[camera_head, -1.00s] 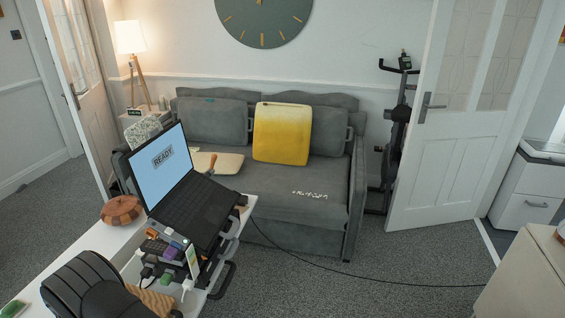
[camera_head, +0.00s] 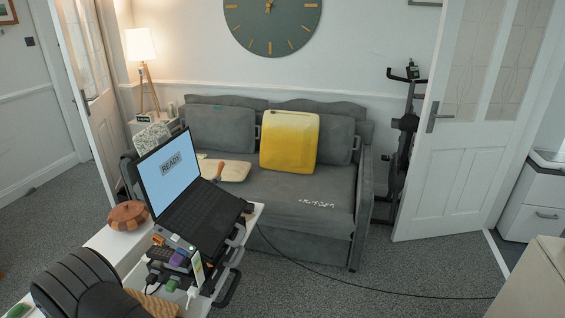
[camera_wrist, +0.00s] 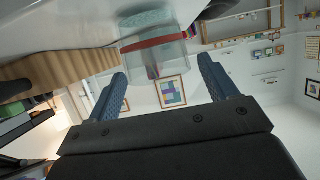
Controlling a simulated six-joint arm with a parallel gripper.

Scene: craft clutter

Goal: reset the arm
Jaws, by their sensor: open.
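My gripper (camera_wrist: 161,68) shows in the wrist view with its two blue-grey fingers spread wide apart. It is open and nothing lies between the fingers. A clear container with a red band (camera_wrist: 152,42) shows beyond the fingertips, near the picture's top edge. I cannot tell how far it is from the fingers. In the head view my gripper cannot be made out.
In the head view, an open laptop (camera_head: 196,222) reading "READY" stands above a cluttered white desk (camera_head: 118,240). Behind is a grey sofa (camera_head: 310,225) with a yellow cushion (camera_head: 288,141). Carpet at front centre is mostly clear, crossed by a cable.

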